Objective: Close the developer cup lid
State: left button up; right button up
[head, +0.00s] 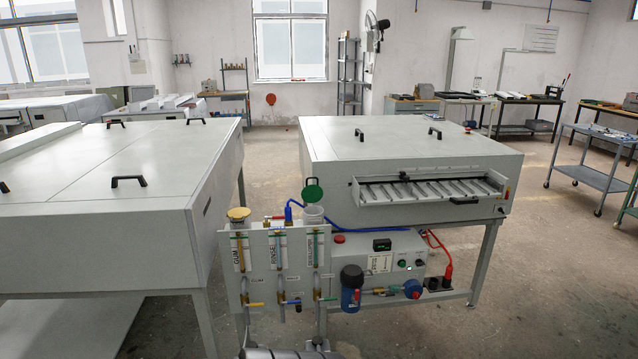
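The developer cup (313,214) is a pale, translucent cup on top of the panel, above the column labelled DEVELOPER. Its round green lid (313,189) stands open, tilted up above the back of the cup mouth. Neither my left nor my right gripper is in view.
The white panel (260,278) also carries a yellow-lidded gum cup (238,214), a blue pipe fitting (288,211) and several valves. A blue filter (351,288) and a control box (385,255) are to the right. Large machines stand at left (110,225) and behind (400,150).

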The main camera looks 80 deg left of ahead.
aim_at(312, 193)
jog(key=u, duration=2.6)
jog(key=i+l+u, duration=0.1)
jog(key=i+l, duration=0.25)
jog(key=i+l+u, duration=0.15)
jog(key=i+l, duration=0.2)
jog(key=i+l+u, duration=0.1)
jog(key=i+l, duration=0.2)
jog(key=i+l+u, duration=0.1)
jog(key=i+l, duration=0.2)
jog(key=l, duration=0.25)
jog(key=i+l+u, duration=0.15)
jog(key=i+l, duration=0.15)
jog(key=l, duration=0.15)
